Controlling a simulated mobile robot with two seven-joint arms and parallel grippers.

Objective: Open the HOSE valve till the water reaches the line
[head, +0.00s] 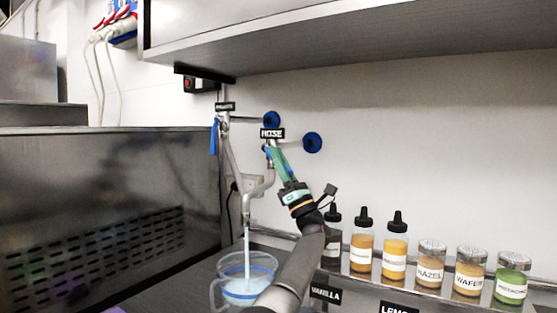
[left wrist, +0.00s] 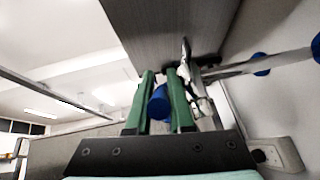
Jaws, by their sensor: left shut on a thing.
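The HOSE label (head: 272,133) sits on a tap at the wall. My left gripper (head: 274,152) is shut on that tap's blue valve handle, mostly hidden by the green fingers. In the left wrist view the blue handle (left wrist: 159,103) shows between the two fingers (left wrist: 161,80). Water (head: 246,248) runs from the bent spout (head: 246,205) into a clear jug (head: 217,290). A blue line (head: 240,270) rings the jug. Pale water lies in the jug, and its exact level against the line is hard to tell. My right gripper is not in view.
A second labelled tap with a blue handle (head: 213,137) stands just left. Several sauce bottles (head: 395,247) and lidded jars (head: 468,270) line the shelf at right. A steel cabinet (head: 110,200) is at left, and an overhead cupboard (head: 350,45) hangs above.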

